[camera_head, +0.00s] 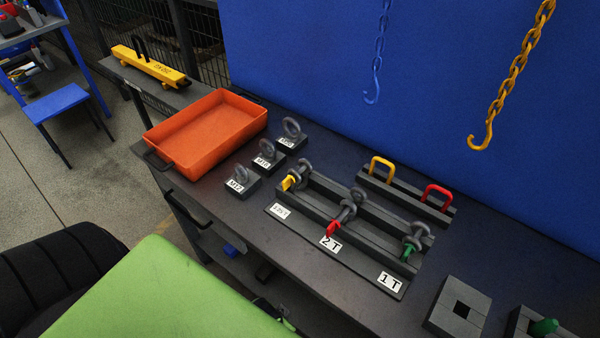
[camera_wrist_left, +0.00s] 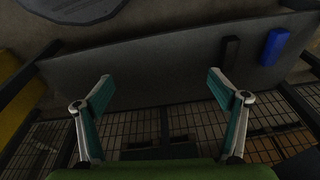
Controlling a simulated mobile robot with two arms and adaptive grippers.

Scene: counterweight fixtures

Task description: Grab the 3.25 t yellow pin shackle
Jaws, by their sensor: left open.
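The yellow pin shackle (camera_head: 297,175) is grey with a yellow pin end and sits at the left end of the dark rack (camera_head: 345,211) in the head view. The label (camera_head: 280,211) in front of it is hard to read. A red pin shackle (camera_head: 347,208) sits mid-rack by a "2 T" label, and a green pin shackle (camera_head: 416,239) at the right by "1 T". My left gripper (camera_wrist_left: 159,78) is open and empty in the left wrist view, with no shackle in that view. My right gripper is not in view.
An orange tray (camera_head: 207,133) stands left of the rack, with several eye bolts on blocks (camera_head: 266,157) between. Yellow and red handles (camera_head: 381,168) stand behind. A blue chain (camera_head: 380,50) and yellow chain (camera_head: 515,70) hang over the table. Black and blue blocks (camera_wrist_left: 275,46) lie on a grey surface.

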